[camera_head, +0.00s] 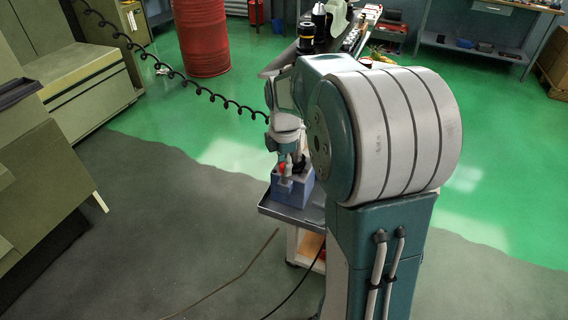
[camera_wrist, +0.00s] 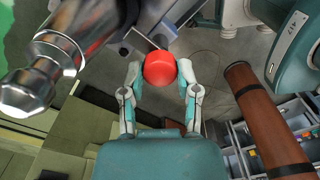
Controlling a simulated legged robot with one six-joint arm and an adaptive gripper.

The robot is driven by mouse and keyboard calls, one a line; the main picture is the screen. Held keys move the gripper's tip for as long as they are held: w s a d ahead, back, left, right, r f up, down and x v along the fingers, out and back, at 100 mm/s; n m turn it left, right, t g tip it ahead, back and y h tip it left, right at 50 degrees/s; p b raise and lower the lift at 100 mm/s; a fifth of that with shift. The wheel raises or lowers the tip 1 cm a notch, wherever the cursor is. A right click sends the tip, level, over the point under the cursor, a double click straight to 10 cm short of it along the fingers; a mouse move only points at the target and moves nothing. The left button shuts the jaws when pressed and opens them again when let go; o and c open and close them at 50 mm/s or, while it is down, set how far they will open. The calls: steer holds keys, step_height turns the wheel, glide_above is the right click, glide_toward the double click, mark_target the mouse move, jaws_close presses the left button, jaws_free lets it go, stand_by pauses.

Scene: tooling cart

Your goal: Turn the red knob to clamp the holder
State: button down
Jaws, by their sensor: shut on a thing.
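The red knob (camera_wrist: 159,68) is a round ball between the two fingers of my gripper (camera_wrist: 160,80) in the wrist view. A finger lies against it on each side, and my gripper is shut on it. In the head view a small red spot of the knob (camera_head: 282,168) shows at the blue clamping block (camera_head: 291,190), with my gripper (camera_head: 286,160) over it. A shiny metal tool holder (camera_wrist: 50,65) lies at the upper left of the wrist view, close beside the knob. Whether it is clamped cannot be told. My arm hides much of the block's right side.
The block stands on the grey tray top of a cart (camera_head: 288,213). Several tools (camera_head: 318,22) stand further back on the cart. A brown cylinder (camera_wrist: 262,115) and compartments with small parts show at the right of the wrist view. A red barrel (camera_head: 203,38) stands behind on the green floor.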

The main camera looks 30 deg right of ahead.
steer(key=shift+c, duration=1.7)
jaws_free()
steer(key=shift+f, duration=0.1)
steer(key=shift+d, duration=0.1)
step_height(320, 180, up, 12)
